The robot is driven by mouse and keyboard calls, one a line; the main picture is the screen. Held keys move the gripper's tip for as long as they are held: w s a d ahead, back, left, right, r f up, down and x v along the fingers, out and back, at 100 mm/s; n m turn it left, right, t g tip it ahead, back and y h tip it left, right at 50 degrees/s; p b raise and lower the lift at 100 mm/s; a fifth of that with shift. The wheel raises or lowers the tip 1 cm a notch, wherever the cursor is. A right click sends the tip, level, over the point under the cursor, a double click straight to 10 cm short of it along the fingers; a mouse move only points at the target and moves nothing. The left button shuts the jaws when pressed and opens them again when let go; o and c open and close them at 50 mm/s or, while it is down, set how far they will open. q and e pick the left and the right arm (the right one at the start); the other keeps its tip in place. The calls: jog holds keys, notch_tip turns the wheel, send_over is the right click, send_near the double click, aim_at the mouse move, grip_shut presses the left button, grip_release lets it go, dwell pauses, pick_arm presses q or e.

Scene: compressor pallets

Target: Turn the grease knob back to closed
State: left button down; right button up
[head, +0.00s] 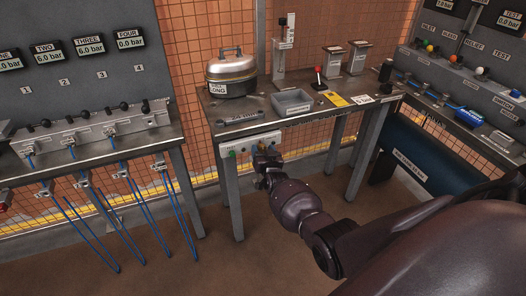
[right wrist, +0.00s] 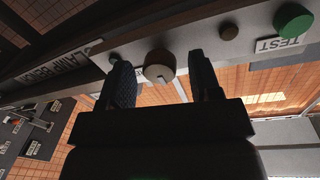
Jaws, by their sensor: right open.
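My right gripper (head: 266,160) is at the pale control panel (head: 240,145) under the front edge of the middle bench. In the right wrist view its two fingers (right wrist: 159,68) are open, one on each side of a round knob (right wrist: 158,66) with a pale pointer mark. A gap shows between the knob and the fingers. No label reading grease can be made out, so I cannot tell whether this is the grease knob. My left gripper is not in view.
A green button (right wrist: 294,19) by a TEST label and a small dark knob (right wrist: 228,32) share the panel. The bench above holds a lidded pot (head: 231,72) and a grey tray (head: 292,102). A valve bench (head: 95,130) with hanging blue hoses stands left.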

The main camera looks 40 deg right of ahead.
jog(key=shift+s, duration=0.15)
jog(key=shift+s+a, duration=0.2)
jog(key=shift+s, duration=0.05)
jog(key=p+v, duration=0.3)
jog(key=v, duration=0.7)
